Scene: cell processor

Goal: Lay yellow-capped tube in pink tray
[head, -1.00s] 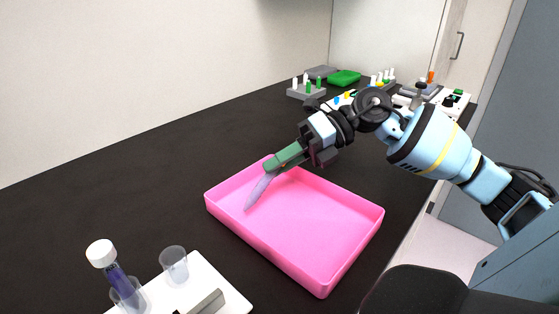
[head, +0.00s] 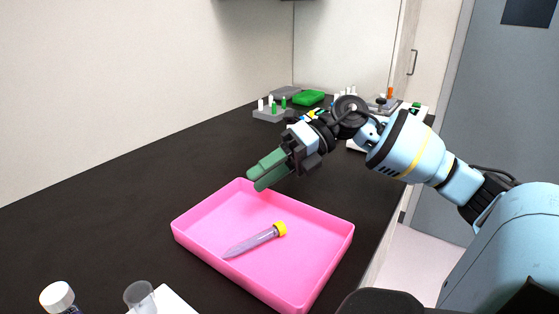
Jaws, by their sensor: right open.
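The yellow-capped tube (head: 254,241) lies on its side on the floor of the pink tray (head: 330,262). Its yellow cap points up and to the right, and its tapered tip points down and to the left. My right gripper (head: 258,178) is open and empty above the tray's far rim, apart from the tube. Its green fingers point to the left and slightly down. My left gripper is not in view.
A white-capped tube (head: 58,297) and a clear cup (head: 140,296) stand at the lower left. A rack with green-capped and white-capped tubes (head: 271,113) and a green tray (head: 309,98) are at the back. The dark counter left of the pink tray is clear.

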